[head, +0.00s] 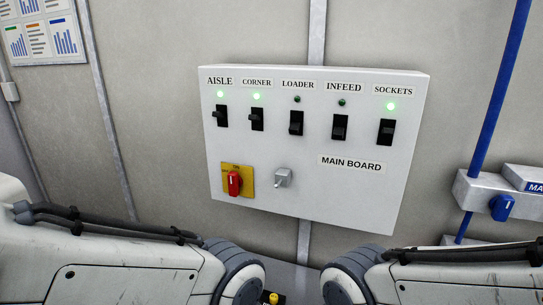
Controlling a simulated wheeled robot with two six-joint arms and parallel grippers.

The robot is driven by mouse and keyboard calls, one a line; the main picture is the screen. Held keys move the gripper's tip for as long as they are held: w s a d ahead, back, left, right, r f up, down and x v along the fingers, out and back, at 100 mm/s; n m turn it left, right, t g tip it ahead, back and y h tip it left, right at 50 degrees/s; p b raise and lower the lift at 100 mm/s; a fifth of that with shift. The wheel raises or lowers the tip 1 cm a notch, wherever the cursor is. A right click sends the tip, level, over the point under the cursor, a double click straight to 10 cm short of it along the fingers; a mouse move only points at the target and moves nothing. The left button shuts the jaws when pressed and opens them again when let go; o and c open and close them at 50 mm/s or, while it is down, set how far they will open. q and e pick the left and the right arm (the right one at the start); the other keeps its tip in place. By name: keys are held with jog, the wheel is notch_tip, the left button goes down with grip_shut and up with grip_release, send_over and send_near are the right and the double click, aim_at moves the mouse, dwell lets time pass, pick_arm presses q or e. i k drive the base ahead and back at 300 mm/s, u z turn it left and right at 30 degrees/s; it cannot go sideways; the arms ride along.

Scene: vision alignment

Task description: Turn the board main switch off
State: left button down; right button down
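The white main board (310,210) hangs on the wall in the middle of the head view, labelled MAIN BOARD. A red rotary handle (234,183) on a yellow plate (248,172) sits at its lower left. The handle stands about upright; the small marking above it is too small to read surely. To its right is a small grey metal lever or knob (283,178). My arms come in from the left and right along the bottom, below the board and apart from the handle. Both grippers are out of view.
Black switches line the board's upper part. The AISLE, CORNER and SOCKETS lamps (390,106) glow green; LOADER and INFEED lamps (342,102) are dark. At right, a blue handle (502,207) sits on a grey box beside a blue pipe (496,90). Charts (42,38) hang upper left.

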aim_at(234, 182)
jog(key=z, duration=0.75)
jog(key=i, duration=0.7)
jog(key=u, duration=2.5)
